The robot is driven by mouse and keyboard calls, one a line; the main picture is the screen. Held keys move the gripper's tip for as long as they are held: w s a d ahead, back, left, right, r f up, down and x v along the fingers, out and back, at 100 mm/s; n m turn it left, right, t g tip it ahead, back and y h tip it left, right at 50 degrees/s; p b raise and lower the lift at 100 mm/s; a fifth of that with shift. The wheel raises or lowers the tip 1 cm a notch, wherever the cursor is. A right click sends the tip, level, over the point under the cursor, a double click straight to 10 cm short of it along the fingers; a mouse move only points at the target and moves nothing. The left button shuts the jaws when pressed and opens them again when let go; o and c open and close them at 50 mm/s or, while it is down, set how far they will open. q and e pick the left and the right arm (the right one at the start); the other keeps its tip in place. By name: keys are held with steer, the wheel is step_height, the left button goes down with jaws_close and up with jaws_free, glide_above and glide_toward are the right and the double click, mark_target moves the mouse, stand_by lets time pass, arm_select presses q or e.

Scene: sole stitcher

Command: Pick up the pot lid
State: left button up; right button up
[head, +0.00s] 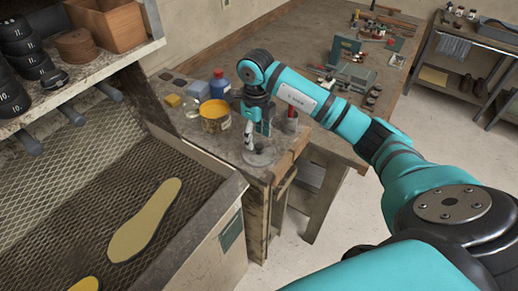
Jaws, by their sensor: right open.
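A round, greyish disc-like thing (259,157), which looks like the pot lid, lies on the front corner of the worn bench. An orange-yellow pot (215,117) stands to its left. My right gripper (256,137) points down just above the lid, open, with its fingers partly covering the lid's far side. I cannot tell whether the fingertips touch it. My left gripper is not in view.
A blue bottle with a red cap (220,87), a clear jar (191,107) and a yellow block (172,100) stand behind the pot. A mesh-bottomed tray with a yellow sole (144,222) is at left.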

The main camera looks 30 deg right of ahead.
mark_target(259, 145)
steer(key=f, duration=0.1)
steer(key=f+p, duration=0.2)
steer(key=shift+s+d+f, duration=0.15)
steer(key=shift+d+f, duration=0.15)
steer(key=shift+f, duration=0.65)
jaws_close()
